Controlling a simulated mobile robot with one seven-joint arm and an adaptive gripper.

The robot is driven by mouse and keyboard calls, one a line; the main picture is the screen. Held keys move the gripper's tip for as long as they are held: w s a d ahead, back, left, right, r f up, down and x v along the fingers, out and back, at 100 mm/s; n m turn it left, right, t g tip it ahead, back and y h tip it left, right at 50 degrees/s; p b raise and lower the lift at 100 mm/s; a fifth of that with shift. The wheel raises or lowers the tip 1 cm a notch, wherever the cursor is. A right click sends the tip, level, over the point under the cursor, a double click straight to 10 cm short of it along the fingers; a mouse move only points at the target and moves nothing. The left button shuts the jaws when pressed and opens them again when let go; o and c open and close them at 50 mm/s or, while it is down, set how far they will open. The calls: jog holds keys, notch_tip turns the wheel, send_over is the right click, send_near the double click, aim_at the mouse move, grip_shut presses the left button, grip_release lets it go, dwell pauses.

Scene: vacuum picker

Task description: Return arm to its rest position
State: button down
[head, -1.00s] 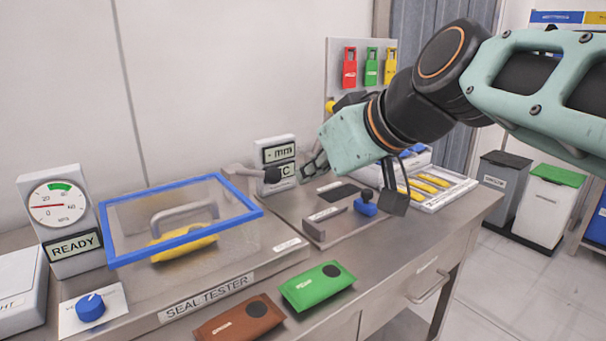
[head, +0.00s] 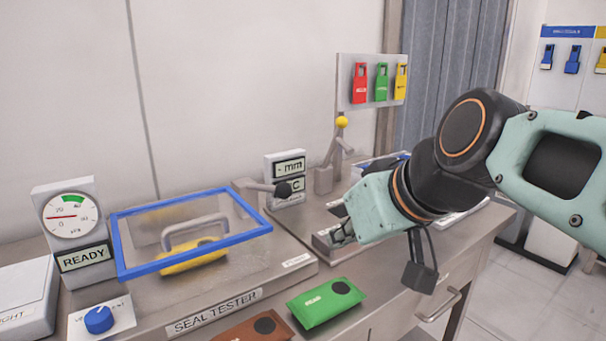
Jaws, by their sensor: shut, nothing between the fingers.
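My gripper (head: 341,226) is at the end of my pale green arm, in the middle right of the head view. Its small dark fingers point left, toward the bench fixture right of the seal tester. The fingers look closed and hold nothing. My wrist hides much of that fixture and the tray behind it. The arm comes in from the right edge, above the bench front.
The seal tester (head: 285,262) has a blue-framed clear lid (head: 137,273) over a yellow pouch (head: 187,264). A green pouch (head: 322,305) and a brown pouch (head: 245,331) lie at the front. A post with a yellow knob (head: 342,122) stands behind my gripper.

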jog(key=s+d+f+m+g+h+p, duration=0.2)
jog(key=s+d+f+m+h, duration=0.25)
jog(key=s+d+f, duration=0.5)
notch_tip(320, 180, up, 25)
jog(key=a+p, duration=0.2)
jog(key=p, duration=2.5)
jog(key=shift+s+a+r, duration=0.15)
jog(key=shift+s+a, duration=0.05)
jog(key=shift+s, duration=0.05)
